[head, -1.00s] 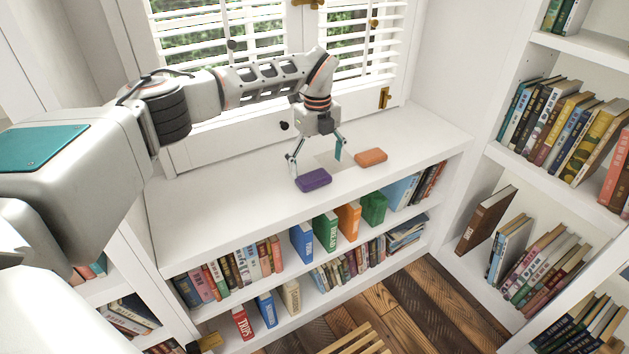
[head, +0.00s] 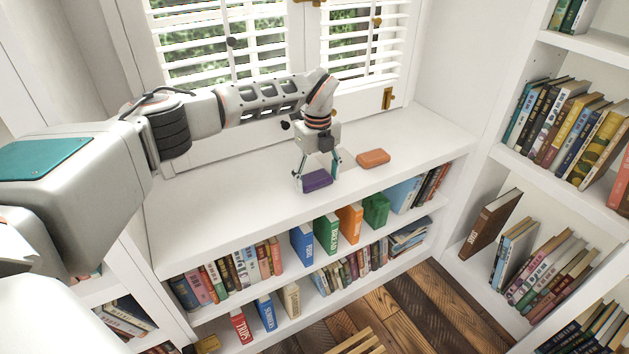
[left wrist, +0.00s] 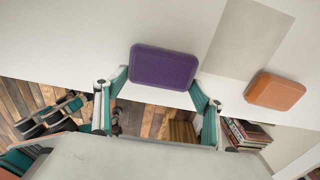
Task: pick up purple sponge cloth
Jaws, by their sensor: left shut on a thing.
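The purple sponge cloth (head: 317,180) is a flat rounded block near the front edge of the white counter top. My left gripper (head: 317,176) points down from above and is shut on it, with one finger at each side. In the left wrist view the purple sponge cloth (left wrist: 163,67) sits between the teal-padded fingertips (left wrist: 160,84). It looks level and at the counter's surface; I cannot tell any gap below it. Dark and teal parts at the left of the wrist view look like my right gripper (left wrist: 48,115), but its jaws are unclear.
An orange block (head: 373,158) lies on the counter (head: 225,210) to the right of the purple one. A window with blinds (head: 230,45) stands behind. Shelves of books (head: 345,225) are below the counter and at the right. The counter's left part is bare.

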